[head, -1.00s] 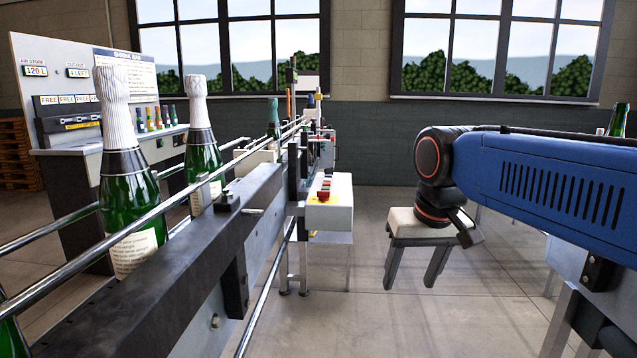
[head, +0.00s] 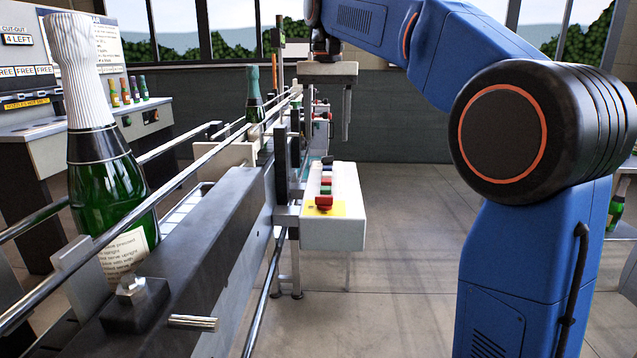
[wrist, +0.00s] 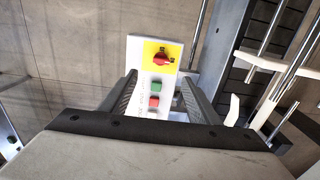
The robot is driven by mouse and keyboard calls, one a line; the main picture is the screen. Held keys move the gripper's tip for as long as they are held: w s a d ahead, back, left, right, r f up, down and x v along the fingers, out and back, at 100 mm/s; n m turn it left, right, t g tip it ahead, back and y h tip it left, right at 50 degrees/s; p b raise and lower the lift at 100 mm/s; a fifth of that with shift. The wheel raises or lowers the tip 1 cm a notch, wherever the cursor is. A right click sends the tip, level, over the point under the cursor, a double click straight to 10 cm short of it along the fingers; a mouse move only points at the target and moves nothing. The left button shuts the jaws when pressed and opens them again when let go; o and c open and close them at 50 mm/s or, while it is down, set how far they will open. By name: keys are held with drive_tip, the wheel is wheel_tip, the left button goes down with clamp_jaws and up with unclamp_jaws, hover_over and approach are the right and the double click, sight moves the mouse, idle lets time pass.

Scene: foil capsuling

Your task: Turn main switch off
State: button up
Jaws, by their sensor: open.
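The main switch (wrist: 163,60) is a red rotary knob on a yellow plate at the end of a white control box (head: 333,232). In the wrist view its handle lies roughly crosswise; its marks are too small to read. A green button and a red button sit below it. The red knob also shows in the head view (head: 324,202). My gripper (wrist: 160,78) is open and empty, its fingers on either side of the box in the wrist view, with the knob ahead of the tips. In the head view it points down, higher than the box.
The box stands beside the conveyor's dark beam (head: 190,275) and metal rails. A green bottle with white foil (head: 103,190) stands on the conveyor at left. A grey machine with a display panel (head: 75,60) is behind. The floor (head: 400,220) right of the box is clear.

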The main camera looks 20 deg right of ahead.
sight(324, 196)
drive_tip(key=f, duration=1.1)
drive_tip(key=w+f, duration=0.1)
drive_tip(key=f, duration=0.5)
drive_tip(key=shift+w+a+f, duration=0.1)
drive_tip(key=c, duration=1.1)
drive_tip(key=shift+o, duration=0.2)
